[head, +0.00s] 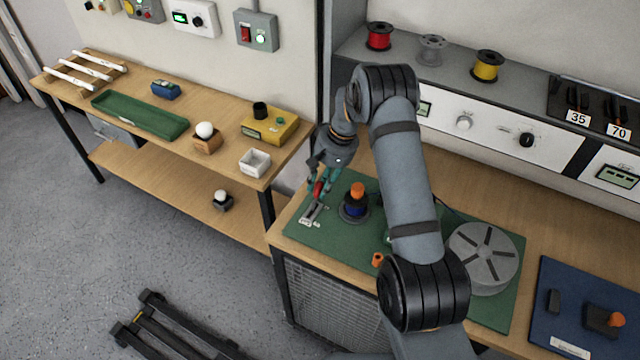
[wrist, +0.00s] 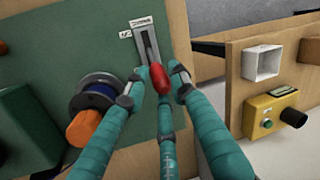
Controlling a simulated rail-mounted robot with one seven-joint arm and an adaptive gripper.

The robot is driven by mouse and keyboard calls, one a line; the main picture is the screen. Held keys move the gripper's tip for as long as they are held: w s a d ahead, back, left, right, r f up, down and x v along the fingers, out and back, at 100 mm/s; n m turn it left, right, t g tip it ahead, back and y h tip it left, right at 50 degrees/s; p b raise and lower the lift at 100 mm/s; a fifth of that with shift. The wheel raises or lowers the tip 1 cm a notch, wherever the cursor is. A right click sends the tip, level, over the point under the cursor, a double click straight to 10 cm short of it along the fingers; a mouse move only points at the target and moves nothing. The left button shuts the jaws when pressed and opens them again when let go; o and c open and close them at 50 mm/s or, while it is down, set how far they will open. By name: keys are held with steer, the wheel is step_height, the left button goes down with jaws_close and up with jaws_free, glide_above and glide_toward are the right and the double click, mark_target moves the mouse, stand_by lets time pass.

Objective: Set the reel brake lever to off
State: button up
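The reel brake lever has a red knob (wrist: 158,78) on a slotted grey plate (wrist: 146,42) with small white labels, whose text I cannot read with certainty. In the head view the plate (head: 311,214) lies at the left end of the green mat, with the red knob (head: 318,189) above it. My gripper (wrist: 158,76) has its teal fingers around the knob, one at each side and one below it in the wrist view. Whether the fingers press on the knob is unclear. In the head view my gripper (head: 325,182) is low over the lever.
A blue spool post with an orange top (head: 356,200) stands close right of the lever; it also shows in the wrist view (wrist: 92,105). A grey reel (head: 484,258) is farther right, beyond my arm. A side bench (head: 222,157) stands left, past a gap.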

steer(key=shift+r, duration=0.1)
jaws_close()
steer(key=shift+w, duration=0.1)
